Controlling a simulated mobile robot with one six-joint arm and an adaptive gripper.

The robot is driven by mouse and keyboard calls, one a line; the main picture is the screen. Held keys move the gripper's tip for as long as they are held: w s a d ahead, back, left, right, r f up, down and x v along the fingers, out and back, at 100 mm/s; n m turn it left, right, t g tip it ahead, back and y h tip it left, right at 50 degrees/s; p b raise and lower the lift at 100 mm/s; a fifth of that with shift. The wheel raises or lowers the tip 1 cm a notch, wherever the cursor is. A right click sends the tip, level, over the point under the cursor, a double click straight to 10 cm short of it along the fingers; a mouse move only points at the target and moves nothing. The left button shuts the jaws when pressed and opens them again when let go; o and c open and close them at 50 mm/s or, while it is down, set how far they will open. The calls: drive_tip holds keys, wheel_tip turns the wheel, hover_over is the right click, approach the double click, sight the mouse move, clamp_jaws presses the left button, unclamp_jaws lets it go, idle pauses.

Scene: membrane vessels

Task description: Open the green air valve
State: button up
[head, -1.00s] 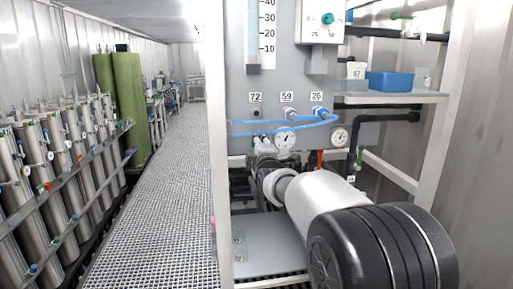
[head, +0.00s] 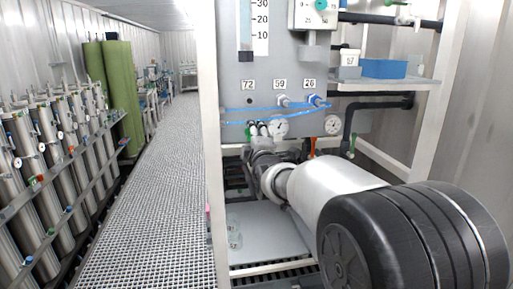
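Several green parts show, and I cannot tell which is the air valve. A small green handle (head: 352,144) is on the black pipe at the right. Another green handle (head: 397,2) is cut by the top edge. Small pale and dark fittings (head: 258,129) stand below the blue tubes, left of a gauge. My gripper (head: 259,146) is at the far end of my white and black arm, close to these fittings. Its fingers are too small and overlapped to read, and contact is unclear.
A shelf (head: 412,85) at the right holds a blue bin (head: 384,68). A grated walkway (head: 150,190) is clear at left, beside several steel cylinders (head: 60,160).

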drive_tip(key=v, duration=0.7)
drive_tip(key=shift+s, duration=0.35)
drive_tip(key=shift+d, duration=0.15)
drive_tip(key=s+d+f+m+g+h, duration=0.1)
drive_tip(key=s+d+f+m+g, duration=0.1)
drive_tip(key=s+d+m, duration=0.3)
drive_tip(key=s+d+f+m+g+h, duration=0.1)
drive_tip(key=s+d+f+m+g, duration=0.2)
drive_tip(key=s, duration=0.5)
drive_tip(key=s+d+f+m+g+h, duration=0.1)
drive_tip(key=s+d+f+m+g, duration=0.1)
drive_tip(key=s+d, duration=0.35)
drive_tip(key=s+d+f+m+g, duration=0.2)
drive_tip(key=s+f+m, duration=0.1)
drive_tip(key=s, duration=0.5)
drive_tip(key=s+d+f+m+g+h, duration=0.1)
drive_tip(key=s+d+f+m+g, duration=0.1)
drive_tip(key=s, duration=0.6)
drive_tip(key=s+d+f+m+g+h, duration=0.1)
drive_tip(key=s+f+m, duration=0.3)
drive_tip(key=s, duration=0.4)
drive_tip(key=shift+d+f+g, duration=0.4)
drive_tip(key=shift+d+f, duration=0.1)
drive_tip(key=shift+f, duration=0.05)
